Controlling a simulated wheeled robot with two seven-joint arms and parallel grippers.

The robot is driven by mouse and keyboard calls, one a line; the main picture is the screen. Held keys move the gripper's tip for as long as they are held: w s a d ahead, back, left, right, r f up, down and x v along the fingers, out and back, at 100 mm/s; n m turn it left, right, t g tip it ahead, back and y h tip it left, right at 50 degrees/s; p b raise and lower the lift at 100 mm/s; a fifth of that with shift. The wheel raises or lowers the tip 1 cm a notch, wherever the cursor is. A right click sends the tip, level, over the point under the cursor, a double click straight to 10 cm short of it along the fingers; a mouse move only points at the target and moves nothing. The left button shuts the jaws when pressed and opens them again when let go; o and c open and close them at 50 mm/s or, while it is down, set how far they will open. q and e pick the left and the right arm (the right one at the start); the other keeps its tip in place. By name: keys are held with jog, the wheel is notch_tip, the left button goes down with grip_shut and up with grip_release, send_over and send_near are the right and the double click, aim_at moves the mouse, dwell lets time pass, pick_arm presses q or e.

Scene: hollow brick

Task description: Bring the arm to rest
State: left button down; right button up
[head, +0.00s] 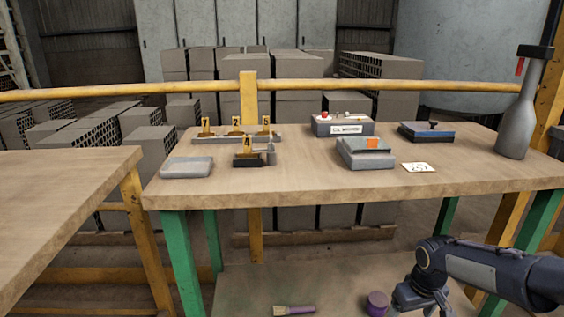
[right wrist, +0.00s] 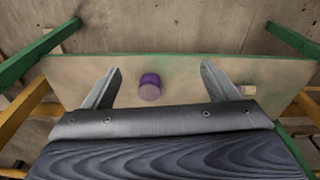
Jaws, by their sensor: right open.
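My right arm (head: 495,270) comes in from the lower right of the head view, in front of the workbench and below its top. My right gripper (right wrist: 160,85) shows in the right wrist view with its two fingers wide apart and nothing between them that it holds. It also shows in the head view (head: 420,305), cut by the bottom edge. A purple jar (right wrist: 150,87) stands on the lower shelf beyond the fingers and shows in the head view (head: 377,303) left of the gripper. My left gripper is not in view.
The wooden workbench (head: 330,185) holds a grey bottle (head: 523,110), a grey block (head: 187,167), a labelled box (head: 342,125), a stacked grey case (head: 365,155), a blue case (head: 427,132) and yellow numbered markers (head: 237,128). A brush (head: 294,310) lies on the lower shelf (head: 235,285). Green legs (head: 182,260) flank it.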

jog(key=s+a+r+m+t+y, duration=0.15)
jog(key=s+a+r, duration=0.25)
jog(key=s+r, duration=0.65)
jog(key=s+a+m+t+y, duration=0.1)
jog(key=s+a+t, duration=0.15)
jog(key=s, duration=0.45)
jog(key=s+a+m+t+y, duration=0.1)
jog(key=s+a+y, duration=0.1)
jog(key=s+a, duration=0.35)
notch_tip(320, 180, up, 31)
jog(key=s+d+p, duration=0.1)
jog(key=d+p, duration=0.1)
jog(key=p, duration=2.9)
jog(key=shift+f+h, duration=0.15)
jog(key=shift+h, duration=0.2)
